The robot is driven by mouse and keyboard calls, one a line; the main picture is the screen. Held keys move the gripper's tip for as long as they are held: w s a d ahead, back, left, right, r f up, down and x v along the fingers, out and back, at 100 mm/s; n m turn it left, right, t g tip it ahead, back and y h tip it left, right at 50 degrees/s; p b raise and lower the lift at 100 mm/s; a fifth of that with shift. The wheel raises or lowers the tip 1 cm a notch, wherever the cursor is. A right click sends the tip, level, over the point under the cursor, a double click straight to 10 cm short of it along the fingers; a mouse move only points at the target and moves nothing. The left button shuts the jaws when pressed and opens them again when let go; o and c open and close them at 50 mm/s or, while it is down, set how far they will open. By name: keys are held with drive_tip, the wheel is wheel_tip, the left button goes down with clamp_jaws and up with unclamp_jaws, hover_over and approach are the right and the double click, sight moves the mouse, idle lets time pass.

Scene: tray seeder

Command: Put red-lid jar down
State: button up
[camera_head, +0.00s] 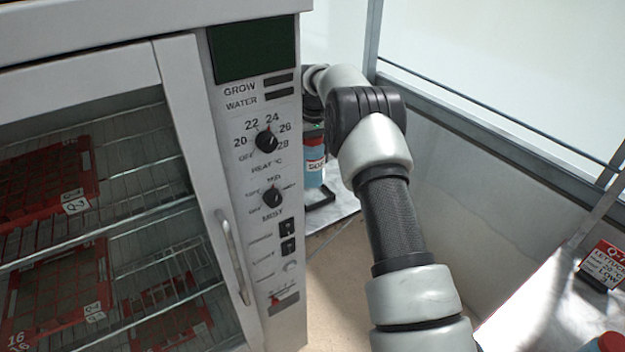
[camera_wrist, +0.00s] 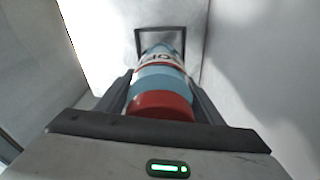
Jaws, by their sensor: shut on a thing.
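The red-lid jar (camera_wrist: 160,104) has a blue body, a white label band and a red lid. My gripper (camera_wrist: 163,88) is shut on it, one finger on each side. A dark square frame (camera_wrist: 139,40) lies at the far end of the jar on a pale surface. It also shows in the head view (camera_head: 322,198), just by the jar's base. I cannot tell whether the base touches the surface.
A grey cabinet (camera_head: 232,180) with a handled glass door and red trays (camera_head: 60,185) inside stands on the left. A pale wall (camera_head: 480,170) runs along the right. Another red-topped blue jar (camera_head: 610,343) and a label sign (camera_head: 604,265) are at lower right.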

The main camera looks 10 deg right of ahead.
sight(313, 142)
drive_tip(key=shift+f, duration=2.85)
drive_tip(key=shift+f, duration=0.1)
drive_tip(key=shift+f, duration=0.15)
drive_tip(key=o, duration=1.7)
drive_tip(key=shift+c, duration=0.2)
drive_tip(key=r, duration=0.4)
drive_tip(key=s+r, duration=0.1)
drive_tip(key=r, duration=0.7)
drive_tip(key=shift+s+d+r, duration=0.1)
drive_tip(key=shift+s+d, duration=0.05)
drive_tip(key=shift+s, duration=0.05)
drive_tip(key=shift+r, duration=0.1)
